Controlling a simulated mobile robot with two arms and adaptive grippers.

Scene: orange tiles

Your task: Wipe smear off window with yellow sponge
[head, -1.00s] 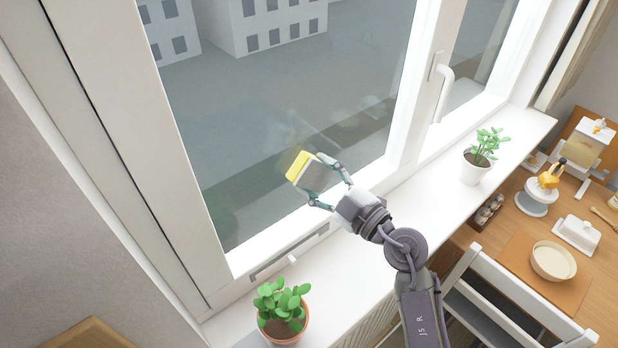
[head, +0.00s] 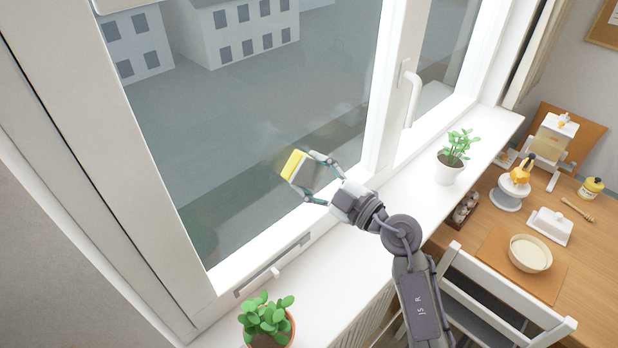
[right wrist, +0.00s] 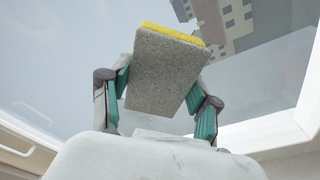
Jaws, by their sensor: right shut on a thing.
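My right gripper (head: 322,178) is shut on the sponge (head: 294,164), which has a yellow side and a grey side. The yellow side faces the window glass (head: 220,110); the grey side faces back toward my gripper. The right wrist view shows the grey face (right wrist: 168,72) between the two fingers, with a yellow strip along its top edge. I cannot tell whether the sponge touches the glass. A faint pale haze (head: 268,136) shows on the glass near the sponge; I cannot tell whether it is the smear. My left gripper is not in view.
A potted succulent (head: 266,318) stands on the sill at the lower left, and another potted plant (head: 452,158) farther right. The white window handle (head: 410,95) juts from the frame. A white chair (head: 500,300) and a laid table (head: 560,205) stand at the right.

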